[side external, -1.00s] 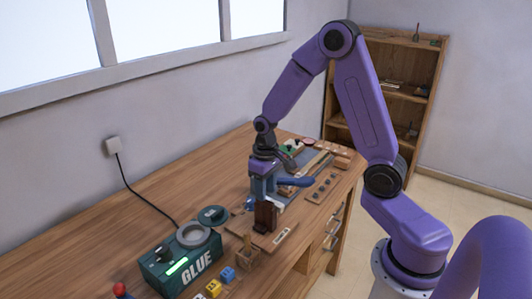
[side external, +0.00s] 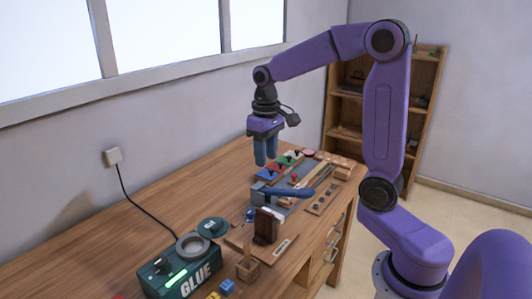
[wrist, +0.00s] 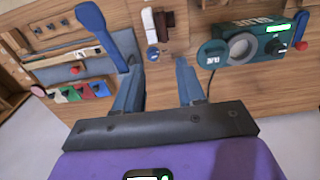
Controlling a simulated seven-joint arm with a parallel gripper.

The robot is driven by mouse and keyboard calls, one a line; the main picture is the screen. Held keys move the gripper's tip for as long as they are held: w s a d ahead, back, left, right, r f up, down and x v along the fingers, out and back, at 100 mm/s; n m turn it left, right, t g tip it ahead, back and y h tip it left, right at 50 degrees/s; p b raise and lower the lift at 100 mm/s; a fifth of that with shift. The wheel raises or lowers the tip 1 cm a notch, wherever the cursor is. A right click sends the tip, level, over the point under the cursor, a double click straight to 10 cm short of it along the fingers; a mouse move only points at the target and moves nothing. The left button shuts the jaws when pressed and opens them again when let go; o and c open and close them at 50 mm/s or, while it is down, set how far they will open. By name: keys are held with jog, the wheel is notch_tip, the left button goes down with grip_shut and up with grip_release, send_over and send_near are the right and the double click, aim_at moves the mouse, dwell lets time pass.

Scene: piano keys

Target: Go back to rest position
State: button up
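My gripper (side external: 265,163) hangs in the air above the wooden workbench, pointing down, with nothing in it. In the wrist view my gripper (wrist: 158,68) shows two blue-grey fingers spread apart, with bare wood between them. A tool with a blue handle (side external: 289,191) lies on the bench below and to the right of the fingers. The blue handle (wrist: 103,35) also shows in the wrist view, left of the fingers. A dark brown and white block (side external: 266,226) stands just in front of it. My gripper touches neither of them.
A green glue machine (side external: 180,270) stands at the near end of the bench (side external: 130,225). A grey panel with coloured pieces and wooden strips (side external: 300,172) lies at the far end. A shelf (side external: 345,110) stands behind. The air around my gripper is clear.

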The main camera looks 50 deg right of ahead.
jog(key=s+a+f+n, duration=0.2)
jog(key=s+a+n, duration=0.4)
jog(key=s+a, duration=0.35)
jog(key=s+a+f+n, duration=0.1)
jog(key=s+n, duration=0.5)
jog(key=s, duration=0.9)
jog(key=shift+a+f+n, duration=0.2)
jog(key=shift+f+n, duration=0.1)
jog(key=shift+f, duration=0.4)
dwell(1.0)
